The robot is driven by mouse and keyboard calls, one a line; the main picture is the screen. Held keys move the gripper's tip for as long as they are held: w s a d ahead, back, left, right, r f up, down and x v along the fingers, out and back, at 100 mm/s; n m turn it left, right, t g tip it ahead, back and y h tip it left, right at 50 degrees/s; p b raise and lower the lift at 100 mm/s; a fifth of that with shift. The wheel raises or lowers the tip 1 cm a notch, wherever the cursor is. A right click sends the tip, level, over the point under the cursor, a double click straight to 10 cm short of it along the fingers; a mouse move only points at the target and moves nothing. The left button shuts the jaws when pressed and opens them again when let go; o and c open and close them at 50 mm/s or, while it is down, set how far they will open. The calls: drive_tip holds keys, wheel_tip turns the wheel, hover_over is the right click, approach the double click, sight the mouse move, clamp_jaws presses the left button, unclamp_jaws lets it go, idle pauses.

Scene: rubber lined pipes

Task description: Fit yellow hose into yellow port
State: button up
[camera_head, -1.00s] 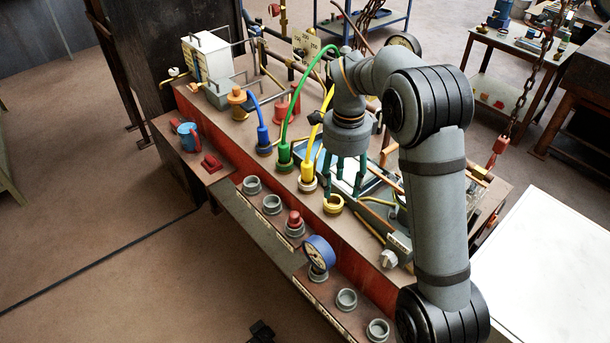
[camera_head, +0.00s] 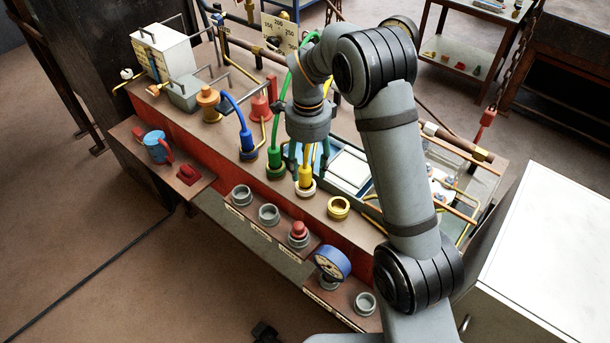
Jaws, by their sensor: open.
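The yellow hose (camera_head: 305,178) stands upright with its plug end in a pale ring-shaped holder (camera_head: 306,190) on the bench. The empty yellow port (camera_head: 339,207), a yellow ring, sits just to the right of it. My gripper (camera_head: 308,172) points down with its teal fingers open around or right beside the yellow hose's end. I cannot tell whether a finger touches it. The upper part of the yellow hose is hidden behind my gripper.
The green hose (camera_head: 275,160) and blue hose (camera_head: 246,142) stand close on the left. Grey ring ports (camera_head: 268,214), a red plug (camera_head: 298,232) and a blue gauge (camera_head: 332,262) line the lower front ledge. A tray (camera_head: 350,168) lies behind the yellow port.

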sight(305, 177)
drive_tip(key=shift+w+a+f, duration=0.1)
drive_tip(key=shift+a+f, duration=0.1)
drive_tip(key=shift+f, duration=0.2)
drive_tip(key=f, duration=0.1)
drive_tip(key=f+p, duration=0.1)
drive_tip(key=f, duration=0.1)
drive_tip(key=f+p, duration=0.1)
drive_tip(key=shift+w+a+f, duration=0.2)
drive_tip(key=shift+w+f, duration=0.05)
drive_tip(key=shift+f, duration=0.15)
drive_tip(key=c, duration=0.3)
drive_tip(key=shift+r, duration=0.1)
clamp_jaws()
